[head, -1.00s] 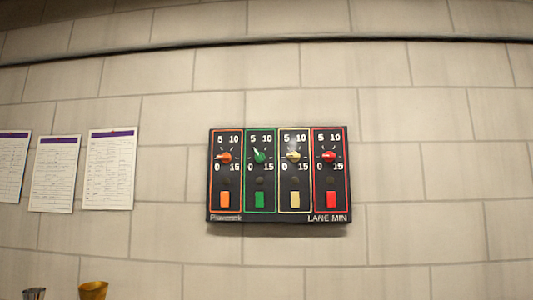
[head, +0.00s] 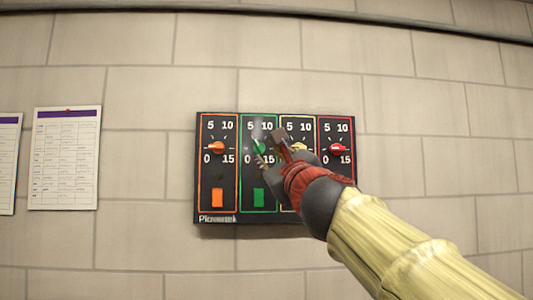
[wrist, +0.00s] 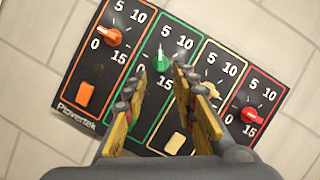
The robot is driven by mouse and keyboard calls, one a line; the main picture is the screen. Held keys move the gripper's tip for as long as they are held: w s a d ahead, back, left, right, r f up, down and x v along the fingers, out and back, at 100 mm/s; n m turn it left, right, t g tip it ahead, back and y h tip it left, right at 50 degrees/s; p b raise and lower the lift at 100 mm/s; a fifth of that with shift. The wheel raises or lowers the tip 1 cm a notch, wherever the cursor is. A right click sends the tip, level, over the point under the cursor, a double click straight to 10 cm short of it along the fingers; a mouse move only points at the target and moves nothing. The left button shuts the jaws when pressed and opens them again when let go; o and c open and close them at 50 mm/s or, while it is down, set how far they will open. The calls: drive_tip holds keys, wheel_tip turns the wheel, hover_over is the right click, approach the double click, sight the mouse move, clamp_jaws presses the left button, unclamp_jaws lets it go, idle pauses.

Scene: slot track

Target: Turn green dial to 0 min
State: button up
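The green dial (head: 259,147) is on the second panel from the left of the black timer box (head: 228,216) on the wall. In the wrist view the green dial (wrist: 162,62) stands just beyond my fingertips, its pointer directed up near the 5. Its 0 mark is at the lower left of the dial. My gripper (head: 268,148) is in front of the green and yellow panels. In the wrist view its two fingers (wrist: 160,78) are apart with nothing between them. I see no clear contact with the dial.
An orange dial (wrist: 111,37) is left of the green one; yellow (wrist: 210,90) and red (wrist: 249,115) dials are to the right. A green button (head: 258,195) sits below the green dial. Paper sheets (head: 64,160) hang on the wall at left.

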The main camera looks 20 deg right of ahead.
sight(260, 148)
drive_tip(key=shift+p+x, duration=1)
drive_tip(key=shift+x, duration=3)
drive_tip(key=shift+d+f, duration=0.1)
drive_tip(key=shift+f, duration=0.05)
drive_tip(key=shift+c, duration=0.6)
clamp_jaws()
